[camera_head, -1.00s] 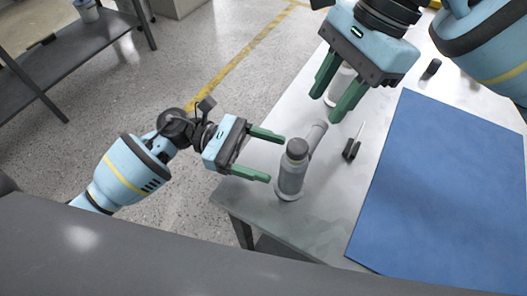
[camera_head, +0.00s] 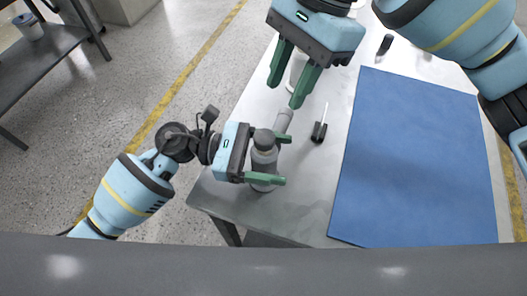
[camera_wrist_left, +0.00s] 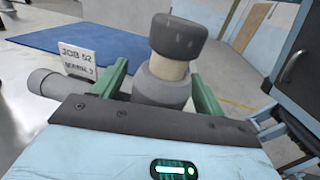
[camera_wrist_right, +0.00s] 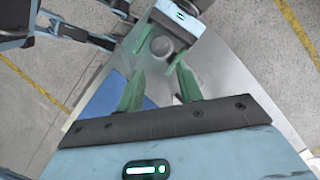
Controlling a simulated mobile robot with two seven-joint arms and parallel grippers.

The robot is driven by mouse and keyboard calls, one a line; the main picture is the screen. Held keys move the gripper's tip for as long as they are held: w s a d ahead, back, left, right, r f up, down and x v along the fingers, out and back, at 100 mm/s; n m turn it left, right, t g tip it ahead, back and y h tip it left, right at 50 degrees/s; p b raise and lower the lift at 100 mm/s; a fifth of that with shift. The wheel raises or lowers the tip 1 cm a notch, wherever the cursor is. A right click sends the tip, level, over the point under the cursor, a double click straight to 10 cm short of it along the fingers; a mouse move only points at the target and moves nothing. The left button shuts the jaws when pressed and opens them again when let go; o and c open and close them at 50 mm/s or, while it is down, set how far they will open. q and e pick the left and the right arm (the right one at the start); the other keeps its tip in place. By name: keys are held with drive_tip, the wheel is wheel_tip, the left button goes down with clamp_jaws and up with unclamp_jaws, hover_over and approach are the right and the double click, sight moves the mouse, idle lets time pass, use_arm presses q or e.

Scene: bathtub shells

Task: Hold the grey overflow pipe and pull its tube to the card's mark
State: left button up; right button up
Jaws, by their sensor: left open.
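The grey overflow pipe (camera_head: 264,160) stands upright near the table's left corner, with a dark cap on top and a side branch. In the left wrist view a beige tube (camera_wrist_left: 168,69) shows between the cap (camera_wrist_left: 178,36) and the grey body (camera_wrist_left: 158,92). My left gripper (camera_head: 284,160) is open, its fingers on either side of the pipe; contact cannot be told. My right gripper (camera_head: 285,95) is open and empty above the table, beyond the pipe. The card (camera_wrist_left: 79,62) reads "JOB 52", with a second line too blurred to be sure of; it is nearly edge-on in the head view (camera_head: 324,112).
A blue mat (camera_head: 410,170) covers the table's right part. A whitish object (camera_head: 297,68) stands partly hidden behind my right gripper. A small dark object (camera_head: 386,44) is farther back. Bare grey table (camera_head: 305,195) lies between pipe and mat.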

use_arm(q)
drive_tip(key=c, duration=1.1)
drive_tip(key=shift+c, duration=0.2)
use_arm(e)
drive_tip(key=o, duration=0.4)
drive_tip(key=shift+f, duration=0.1)
drive_tip(key=g+y, duration=0.8)
drive_tip(key=y, duration=0.2)
approach(273, 134)
drive_tip(key=f, duration=0.1)
drive_tip(key=f+y, duration=0.1)
drive_tip(key=shift+g, duration=0.3)
drive_tip(key=x, duration=1.1)
drive_tip(key=shift+a, duration=0.3)
